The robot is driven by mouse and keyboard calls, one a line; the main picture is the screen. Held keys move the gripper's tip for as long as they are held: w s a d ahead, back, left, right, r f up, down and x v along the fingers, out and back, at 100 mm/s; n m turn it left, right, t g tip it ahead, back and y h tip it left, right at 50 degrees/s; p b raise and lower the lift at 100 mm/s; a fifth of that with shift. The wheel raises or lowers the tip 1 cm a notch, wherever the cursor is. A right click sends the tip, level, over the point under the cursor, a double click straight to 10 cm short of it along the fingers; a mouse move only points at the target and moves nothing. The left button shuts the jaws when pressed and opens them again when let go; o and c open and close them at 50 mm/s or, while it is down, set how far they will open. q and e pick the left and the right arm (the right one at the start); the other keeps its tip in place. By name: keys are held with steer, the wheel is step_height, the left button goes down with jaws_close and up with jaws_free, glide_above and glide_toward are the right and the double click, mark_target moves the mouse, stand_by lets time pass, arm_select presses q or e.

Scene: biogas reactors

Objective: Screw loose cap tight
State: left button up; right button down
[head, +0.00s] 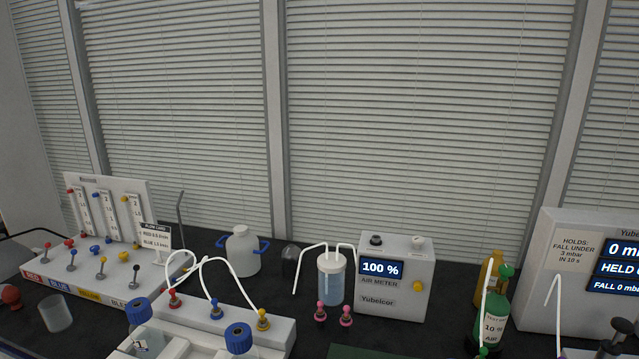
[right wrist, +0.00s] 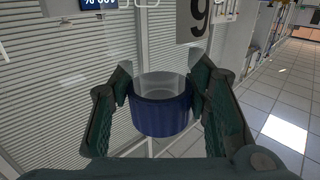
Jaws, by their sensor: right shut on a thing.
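In the right wrist view, my right gripper (right wrist: 160,92) is shut on a ribbed blue cap (right wrist: 161,116), one dark green finger on each side. A clear, glass-like round part (right wrist: 161,84) shows above the cap in the picture. The head view shows neither gripper. There, one blue cap (head: 138,310) and another blue cap (head: 238,338) sit at the white reactor block (head: 270,333) at the bottom. I cannot tell from the head view whether either is the held one, or how tight any cap is.
White tubes arch over the block's red, blue and yellow fittings. Behind it stand a white bottle (head: 242,252), a lidded water vessel (head: 331,283) and an air meter (head: 397,275) reading 100 %. A green cylinder (head: 494,313) stands right. A clear beaker (head: 56,313) stands left.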

steer(key=shift+s+a+f, duration=0.25)
steer(key=shift+s+f, duration=0.85)
steer(key=shift+s, duration=0.05)
steer(key=shift+w, duration=0.1)
steer(key=w+a+r+n+g+y, duration=0.1)
steer(key=a+n+g+y, duration=0.3)
steer(key=a+n+g, duration=0.2)
steer(key=w+a+n+g+y, duration=0.1)
steer(key=a+n+g+y, duration=0.3)
steer(key=a+g, duration=0.6)
steer(key=n, duration=0.2)
steer(key=shift+w+r+n+y, duration=0.3)
steer(key=shift+w+r+y, duration=0.05)
steer(key=shift+w+y, duration=0.05)
